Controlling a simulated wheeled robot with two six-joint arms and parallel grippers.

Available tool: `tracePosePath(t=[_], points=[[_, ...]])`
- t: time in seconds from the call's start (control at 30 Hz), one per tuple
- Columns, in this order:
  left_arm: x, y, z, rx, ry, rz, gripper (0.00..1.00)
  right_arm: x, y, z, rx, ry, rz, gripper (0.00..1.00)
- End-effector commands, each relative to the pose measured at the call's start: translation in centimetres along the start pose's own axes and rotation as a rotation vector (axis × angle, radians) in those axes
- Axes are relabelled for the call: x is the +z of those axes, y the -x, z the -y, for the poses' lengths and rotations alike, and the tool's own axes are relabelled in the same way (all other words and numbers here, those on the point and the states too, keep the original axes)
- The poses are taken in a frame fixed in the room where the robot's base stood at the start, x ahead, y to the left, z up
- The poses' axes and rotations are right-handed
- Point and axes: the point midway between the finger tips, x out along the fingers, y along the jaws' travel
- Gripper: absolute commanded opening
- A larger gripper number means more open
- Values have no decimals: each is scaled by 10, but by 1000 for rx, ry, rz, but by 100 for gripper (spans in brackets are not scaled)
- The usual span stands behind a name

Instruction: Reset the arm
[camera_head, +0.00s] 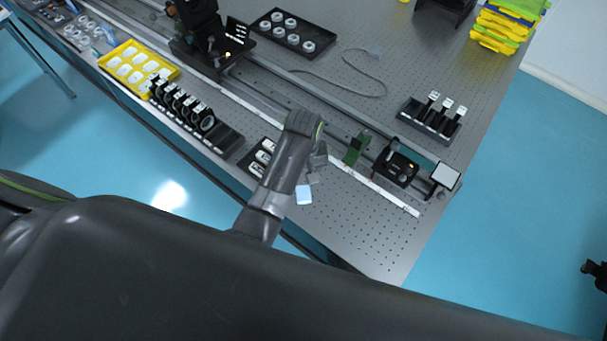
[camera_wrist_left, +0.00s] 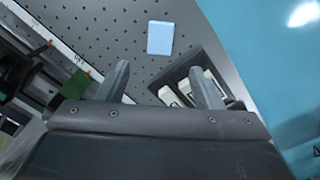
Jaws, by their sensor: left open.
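My left arm (camera_head: 283,170) reaches over the optical table (camera_head: 385,240) from below. My left gripper (camera_head: 316,168) is above the tabletop near the front rail. In the left wrist view its two fingers (camera_wrist_left: 163,88) stand wide apart with nothing between them. A pale blue flat piece (camera_head: 304,194) lies on the perforated table close to the gripper, and it also shows beyond the fingers in the wrist view (camera_wrist_left: 160,38). A dark part at the right edge (camera_head: 597,272) is cut off, and I cannot tell whether it is my right gripper.
A dark tray with white-topped pieces (camera_head: 262,158) is beside my left arm. A rail (camera_head: 375,186) carries a green mount (camera_head: 356,148) and a black device (camera_head: 396,167). A rack (camera_head: 432,117), a cable (camera_head: 365,90) and a yellow tray (camera_head: 138,68) are farther off. The near right table corner is clear.

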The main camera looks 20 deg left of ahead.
Motion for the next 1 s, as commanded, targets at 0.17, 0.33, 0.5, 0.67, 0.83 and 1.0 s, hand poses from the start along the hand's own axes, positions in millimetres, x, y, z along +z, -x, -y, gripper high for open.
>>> tracePosePath(t=[0.17,0.33,0.5,0.67,0.83,1.0], points=[[0,2,0,1,0,-1,60,0,0,1,-1,-1,0,36],[0,2,0,0,0,-1,60,0,0,3,-4,-1,0,36],[0,2,0,0,0,-1,60,0,0,4,-5,-2,0,36],[2,-1,10,1,-1,-8,60,0,0,4,-5,-2,0,36],[16,-7,64,9,-19,-61,60,0,0,4,-5,-2,0,36],[47,3,138,0,-86,-152,60,-1,0,4,-5,-2,-1,36]])
